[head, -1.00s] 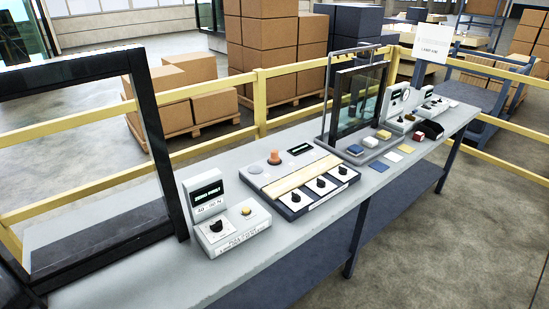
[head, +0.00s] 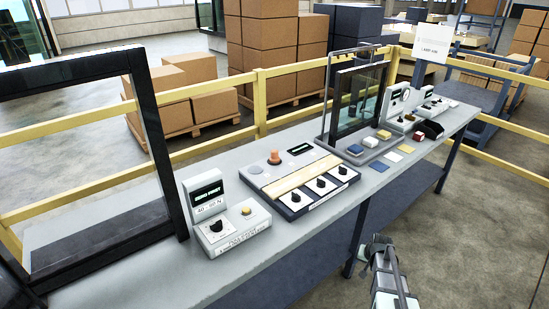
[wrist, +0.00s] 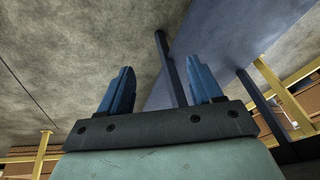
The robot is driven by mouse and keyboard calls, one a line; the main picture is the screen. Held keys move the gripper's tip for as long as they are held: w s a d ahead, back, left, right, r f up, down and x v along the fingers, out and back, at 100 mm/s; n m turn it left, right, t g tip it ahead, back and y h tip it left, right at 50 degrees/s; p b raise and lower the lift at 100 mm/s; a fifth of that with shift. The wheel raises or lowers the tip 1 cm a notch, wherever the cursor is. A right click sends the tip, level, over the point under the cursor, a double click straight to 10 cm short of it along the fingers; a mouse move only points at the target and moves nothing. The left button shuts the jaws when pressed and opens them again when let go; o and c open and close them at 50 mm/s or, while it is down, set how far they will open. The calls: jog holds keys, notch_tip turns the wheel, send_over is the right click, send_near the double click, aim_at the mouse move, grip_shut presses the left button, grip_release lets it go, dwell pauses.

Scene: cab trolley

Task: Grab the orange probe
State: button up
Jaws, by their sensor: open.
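An orange-brown, short knob-like piece (head: 274,157) stands upright on the grey and white panel with a wooden strip, in the middle of the bench; it looks like the orange probe. My arm (head: 388,278) shows at the lower right in the head view, in front of the bench and well apart from this piece. The fingers cannot be made out there. In the wrist view my gripper (wrist: 158,68) has its two blue fingers spread with nothing between them. The orange piece does not show in the wrist view.
A long grey bench (head: 335,215) bears a white display box (head: 232,226), a large black frame (head: 160,150) at left, and a glass-panelled stand (head: 358,100). Small coloured blocks lie farther right. A yellow rail (head: 290,72) runs behind. The floor in front is clear.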

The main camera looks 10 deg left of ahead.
jog(key=w+d+r+m+t, duration=0.1)
jog(key=w+d+r+t, duration=0.15)
jog(key=w+r, duration=0.75)
jog(key=w+d+r+m+t+h, duration=0.15)
jog(key=w+d+r, duration=0.35)
jog(key=r, duration=0.8)
jog(key=w+d+r+m+t, duration=0.1)
jog(key=w+d+r+t, duration=0.15)
jog(key=w+r, duration=0.8)
jog(key=m+g+y, duration=0.3)
jog(key=m+g, duration=0.7)
jog(key=m, duration=0.1)
send_near(275, 150)
jog(key=f, duration=0.2)
jog(key=a+f, duration=0.1)
jog(key=f, duration=0.2)
jog(key=shift+s+a, duration=0.1)
jog(key=shift+s, duration=0.1)
jog(key=shift+w+a+f, duration=0.1)
jog(key=shift+f, duration=0.85)
jog(key=shift+w+a+f, duration=0.1)
jog(key=shift+f, duration=0.8)
jog(key=shift+w+a+f, duration=0.1)
jog(key=shift+a+f, duration=0.05)
jog(key=shift+f, duration=0.8)
